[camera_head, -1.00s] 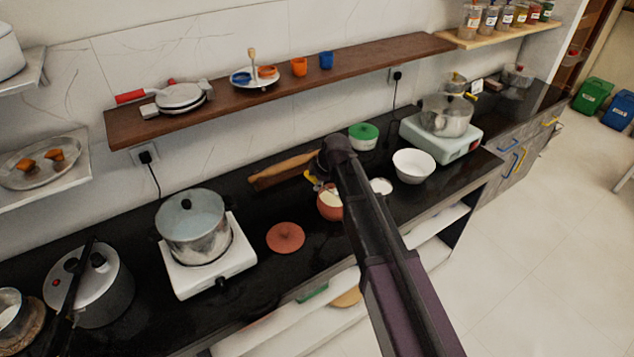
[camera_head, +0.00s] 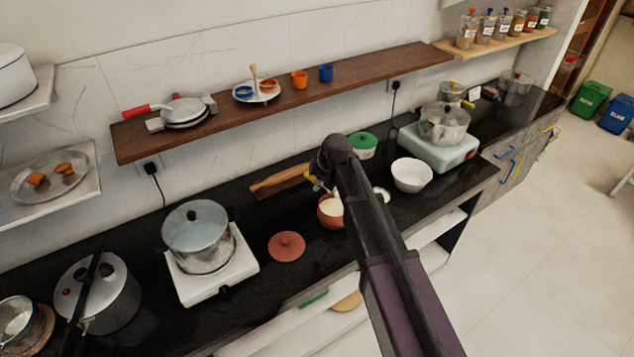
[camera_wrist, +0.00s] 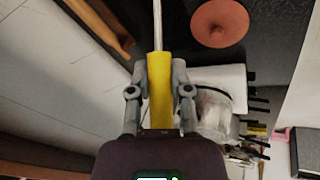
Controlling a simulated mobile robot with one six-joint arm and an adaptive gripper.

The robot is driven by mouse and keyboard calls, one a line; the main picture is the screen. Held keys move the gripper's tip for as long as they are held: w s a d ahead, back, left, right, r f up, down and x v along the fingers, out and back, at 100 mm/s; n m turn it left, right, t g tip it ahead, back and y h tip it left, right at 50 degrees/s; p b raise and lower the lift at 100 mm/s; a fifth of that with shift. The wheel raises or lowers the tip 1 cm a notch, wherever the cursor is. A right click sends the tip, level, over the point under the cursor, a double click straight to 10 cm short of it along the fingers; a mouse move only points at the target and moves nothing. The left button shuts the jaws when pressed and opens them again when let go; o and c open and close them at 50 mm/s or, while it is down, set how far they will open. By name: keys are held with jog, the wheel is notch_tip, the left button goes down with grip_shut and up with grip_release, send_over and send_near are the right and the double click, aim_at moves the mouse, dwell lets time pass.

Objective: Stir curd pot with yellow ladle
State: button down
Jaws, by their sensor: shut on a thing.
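My gripper (camera_wrist: 159,78) is shut on the yellow handle of the ladle (camera_wrist: 160,95) in the wrist view. The ladle's thin metal rod runs up out of that picture, so its bowl is not seen there. In the head view a bit of the yellow handle (camera_head: 311,178) shows beside my arm's end, above and left of the curd pot. The curd pot (camera_head: 326,221) is a small reddish clay pot with white curd, partly hidden by my arm. I cannot tell whether the ladle's bowl is in the curd.
A flat clay lid (camera_head: 287,246) lies on the black counter left of the pot. A white bowl (camera_head: 412,175) and green-lidded container (camera_head: 362,146) stand to the right. A stove with a steel pot (camera_head: 198,237) stands left. A wooden shelf (camera_head: 220,122) overhangs the back.

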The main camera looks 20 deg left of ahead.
jog(key=shift+r+p, duration=0.35)
jog(key=shift+r, duration=0.1)
dwell(0.4)
